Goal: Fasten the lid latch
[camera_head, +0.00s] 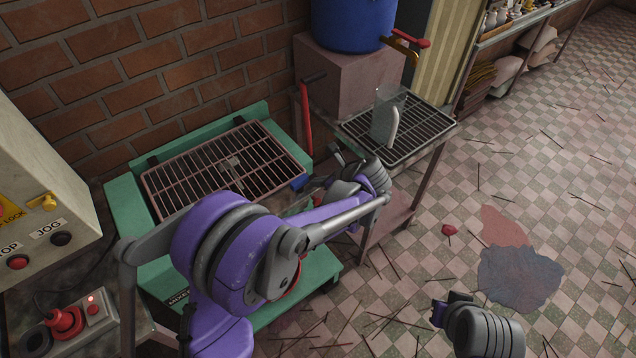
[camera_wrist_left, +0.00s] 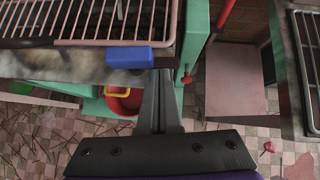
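The wire-grid lid (camera_head: 225,165) lies over the trough of the green machine (camera_head: 125,205). It also fills the upper left of the left wrist view (camera_wrist_left: 70,40). A blue piece (camera_head: 299,183), apparently the latch handle, is at the lid's near right corner; it shows closer in the left wrist view (camera_wrist_left: 130,57). My left gripper (camera_wrist_left: 166,72) has its fingers together, just right of the blue piece; whether they touch cannot be told. In the head view, my purple arm partly hides that gripper. My right gripper (camera_head: 447,308) hangs over the floor, its jaw gap unclear.
A red knob (camera_wrist_left: 185,75) and a red container with a yellow handle (camera_wrist_left: 122,97) are close to my left gripper. A red lever (camera_head: 306,115) stands behind the machine's right corner. A rack table (camera_head: 425,130) is to the right. The floor at right is mostly open.

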